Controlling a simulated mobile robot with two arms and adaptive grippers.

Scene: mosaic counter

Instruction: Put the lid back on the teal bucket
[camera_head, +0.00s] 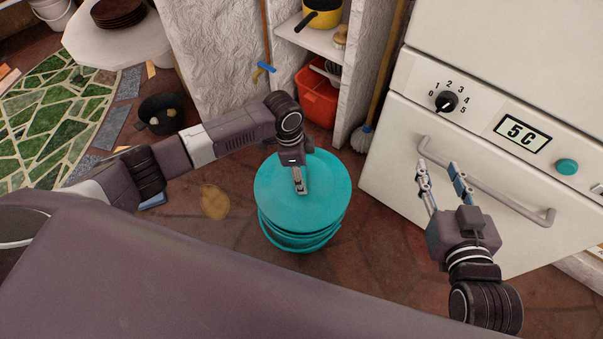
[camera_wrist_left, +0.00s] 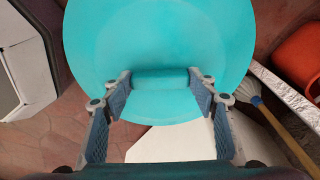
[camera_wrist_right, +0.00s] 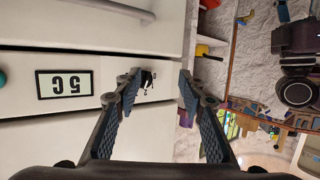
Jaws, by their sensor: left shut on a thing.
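The round teal lid (camera_head: 325,190) is level over the teal bucket (camera_head: 298,243), which stands on the floor in the middle of the head view. The lid hides most of the bucket's top, and I cannot tell if it is fully seated. My left gripper (camera_head: 300,188) is shut on the lid's raised handle. In the left wrist view the lid (camera_wrist_left: 160,35) fills the top and its handle (camera_wrist_left: 160,78) lies between the fingers. My right gripper (camera_head: 438,172) is open and empty, in front of the white appliance. It is also open in the right wrist view (camera_wrist_right: 157,80).
The white appliance (camera_head: 400,160) with its bar handle (camera_head: 490,190) stands at the right. A mop (camera_head: 375,100), a red-orange bin (camera_head: 317,95) and a shelf with a yellow pot (camera_head: 320,15) are behind. A dark pot (camera_head: 170,112) sits at the left. Tiled floor around the bucket is mostly free.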

